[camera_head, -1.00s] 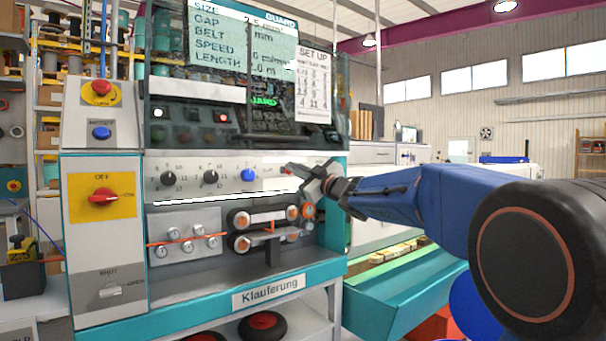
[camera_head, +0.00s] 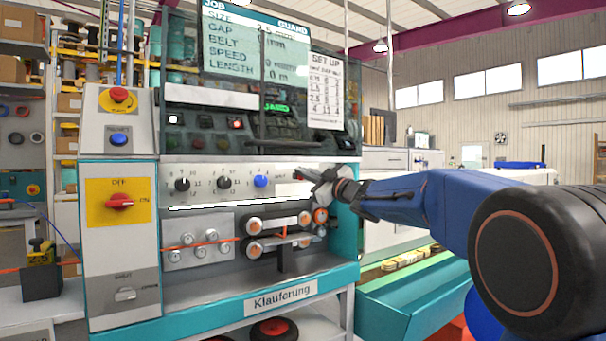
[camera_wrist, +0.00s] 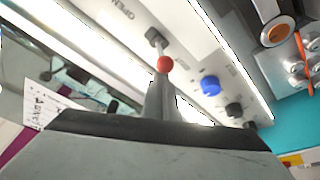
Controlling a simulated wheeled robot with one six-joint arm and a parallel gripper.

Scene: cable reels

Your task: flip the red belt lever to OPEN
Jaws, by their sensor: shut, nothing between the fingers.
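The belt lever has a red ball end (camera_wrist: 165,64) on a short grey stem, mounted on the machine's pale front panel. The word OPEN is printed beside it, near the top of the wrist view. My gripper (camera_wrist: 163,88) is shut and empty, its tips just below the red ball in that view; I cannot tell whether they touch it. In the head view my gripper (camera_head: 312,177) is at the right end of the knob row and the lever is mostly hidden by it.
A blue knob (camera_head: 261,181) and black knobs sit left of my gripper. Below are belt rollers (camera_head: 278,226). A dark transparent guard (camera_head: 250,130) and display are above. A red rotary switch (camera_head: 119,202) is on a yellow plate at left.

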